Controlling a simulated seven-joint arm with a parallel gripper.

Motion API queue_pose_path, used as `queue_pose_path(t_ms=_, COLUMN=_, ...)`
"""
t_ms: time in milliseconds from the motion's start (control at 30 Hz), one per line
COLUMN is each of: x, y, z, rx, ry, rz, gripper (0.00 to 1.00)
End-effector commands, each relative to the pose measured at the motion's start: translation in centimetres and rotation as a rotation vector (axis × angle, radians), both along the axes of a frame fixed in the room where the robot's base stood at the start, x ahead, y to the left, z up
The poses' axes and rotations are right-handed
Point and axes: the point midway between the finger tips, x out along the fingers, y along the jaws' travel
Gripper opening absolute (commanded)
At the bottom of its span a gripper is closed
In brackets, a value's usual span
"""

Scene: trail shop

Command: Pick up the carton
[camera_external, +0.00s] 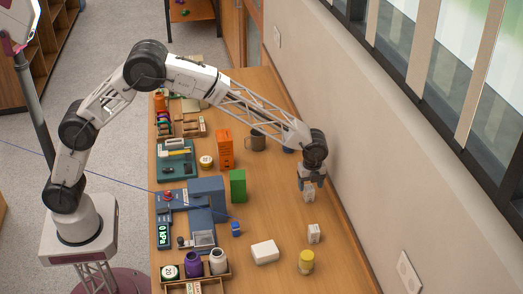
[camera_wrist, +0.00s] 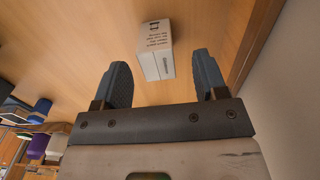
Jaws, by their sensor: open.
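A small white carton (camera_external: 308,195) with dark printing stands on the wooden table near the wall, right below my gripper (camera_external: 311,184). In the wrist view the carton (camera_wrist: 156,48) shows its printed top and a pale side. It lies ahead of my open gripper (camera_wrist: 161,68), in line with the gap between the two dark fingers, with clear space on both sides. No contact shows. In the external view the gripper partly covers the carton's upper part. A second small white carton (camera_external: 314,234) stands apart, nearer the front.
A white box (camera_external: 265,252) and a yellow-capped jar (camera_external: 306,262) stand toward the front. A green box (camera_external: 237,186), an orange box (camera_external: 225,149) and a dark mug (camera_external: 257,140) stand to the left. The wall (camera_external: 380,170) runs close along the table's right edge.

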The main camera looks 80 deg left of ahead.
Motion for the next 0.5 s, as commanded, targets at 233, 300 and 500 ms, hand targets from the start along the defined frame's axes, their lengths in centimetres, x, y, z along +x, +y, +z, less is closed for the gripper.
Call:
queue_pose_path(t_ms=233, x=0.0, y=0.0, z=0.0, rx=0.000, ry=0.000, rz=0.000, gripper=0.66)
queue_pose_path(t_ms=300, x=0.0, y=0.0, z=-0.1, rx=0.000, ry=0.000, rz=0.000, gripper=0.66)
queue_pose_path(t_ms=500, x=-0.2, y=-0.1, z=-1.4, rx=0.000, ry=0.002, rz=0.000, gripper=0.66)
